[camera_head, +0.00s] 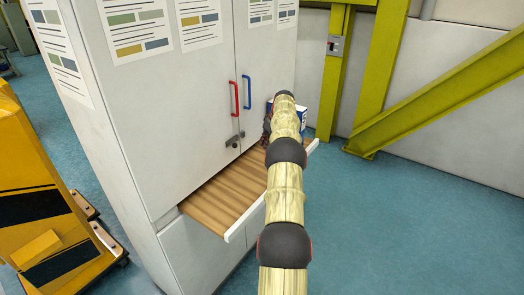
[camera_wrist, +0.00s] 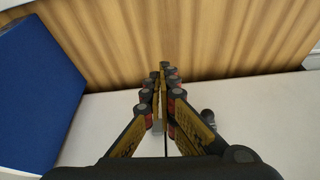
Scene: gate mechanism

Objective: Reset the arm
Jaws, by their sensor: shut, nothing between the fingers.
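My arm reaches forward from the bottom of the head view toward a grey cabinet (camera_head: 165,110). In the wrist view my gripper (camera_wrist: 163,70) is shut, with its fingertips together and nothing between them. It points toward the wooden board (camera_wrist: 230,35), and I cannot tell whether it touches the board. In the head view the gripper is mostly hidden behind my arm, near the right end of the pulled-out wooden shelf (camera_head: 225,195).
The cabinet's doors are closed, with a red handle (camera_head: 233,97) and a blue handle (camera_head: 247,92). A blue box (camera_wrist: 38,95) is close on the left in the wrist view. A yellow machine (camera_head: 45,200) stands left; yellow beams (camera_head: 375,80) stand right. The right floor is clear.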

